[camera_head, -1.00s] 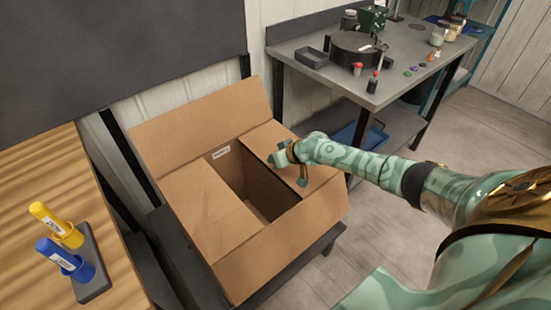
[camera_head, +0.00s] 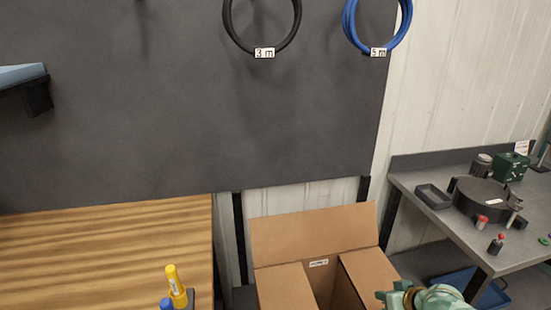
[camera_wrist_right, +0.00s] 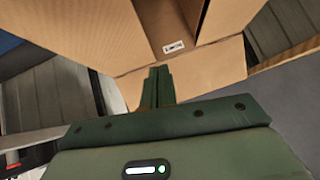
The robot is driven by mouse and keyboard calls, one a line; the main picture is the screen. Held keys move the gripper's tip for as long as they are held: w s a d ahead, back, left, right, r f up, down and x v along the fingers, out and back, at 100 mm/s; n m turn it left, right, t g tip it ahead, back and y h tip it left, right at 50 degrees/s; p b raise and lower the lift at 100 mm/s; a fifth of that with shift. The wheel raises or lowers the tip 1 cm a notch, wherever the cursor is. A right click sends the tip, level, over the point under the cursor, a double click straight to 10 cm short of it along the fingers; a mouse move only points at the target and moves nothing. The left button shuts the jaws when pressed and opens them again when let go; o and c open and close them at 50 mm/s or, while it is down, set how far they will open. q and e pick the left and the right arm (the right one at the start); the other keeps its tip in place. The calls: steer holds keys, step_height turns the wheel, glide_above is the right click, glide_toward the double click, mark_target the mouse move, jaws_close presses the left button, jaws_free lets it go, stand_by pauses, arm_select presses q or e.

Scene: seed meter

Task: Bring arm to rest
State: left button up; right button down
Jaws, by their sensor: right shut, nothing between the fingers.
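My right gripper (camera_head: 392,297) is at the bottom edge of the head view, by the right side of an open cardboard box (camera_head: 313,238). In the right wrist view its two green fingers (camera_wrist_right: 157,86) are together with nothing between them. The box also shows beyond the fingertips in that view (camera_wrist_right: 221,68), with a small white label inside. Whether the fingers touch the box, I cannot tell. Most of my right arm is cut off by the frame. My left gripper is not in the frames.
At right, a grey table (camera_head: 447,215) holds a small tray (camera_head: 433,197) and a round dark device (camera_head: 481,199). Coiled cables hang on the dark wall panel (camera_head: 180,110).

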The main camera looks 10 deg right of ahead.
steer(key=s+a+n+g, duration=0.1)
steer(key=s+a+n, duration=0.5)
steer(key=s+a, duration=0.8)
steer(key=s+d+r+g+h, duration=0.1)
steer(key=s+d+r+h, duration=0.7)
steer(key=s, duration=0.3)
steer(key=s+a+f+g+y, duration=0.2)
steer(key=f, duration=1.1)
steer(key=s+a+f+g+y, duration=0.1)
steer(key=s+a+f+y, duration=0.15)
steer(key=f, duration=1.05)
steer(key=s+f+m+g, duration=0.1)
steer(key=s+f, duration=0.6)
steer(key=s, duration=0.3)
steer(key=s+f+m+g+y, duration=0.1)
steer(key=s+f, duration=0.6)
steer(key=s, duration=0.2)
steer(key=shift+s+m+g, duration=0.35)
steer(key=shift+m+g, duration=0.05)
steer(key=shift+f, duration=0.1)
